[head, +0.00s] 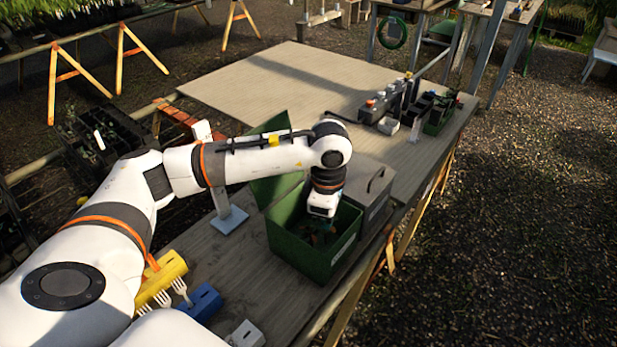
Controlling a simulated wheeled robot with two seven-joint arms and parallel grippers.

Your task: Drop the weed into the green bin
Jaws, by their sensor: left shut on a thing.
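The green bin (302,263) stands on the near part of the wooden table, its green lid (272,188) raised at the back left. My left arm reaches over from the left and my left gripper (320,228) points down into the bin's mouth, its fingertips below the rim. It is shut on the weed, of which only dark, blurred leafy bits show inside the bin. I cannot tell whether the weed touches the bin's floor. My right gripper is not in view.
A grey box (377,206) stands right behind the bin. A yellow block (163,276), forks, a blue block (201,303) and a white block (246,335) lie at the near left. Grey and black holders (385,103) stand at the far right edge. The table's far middle is clear.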

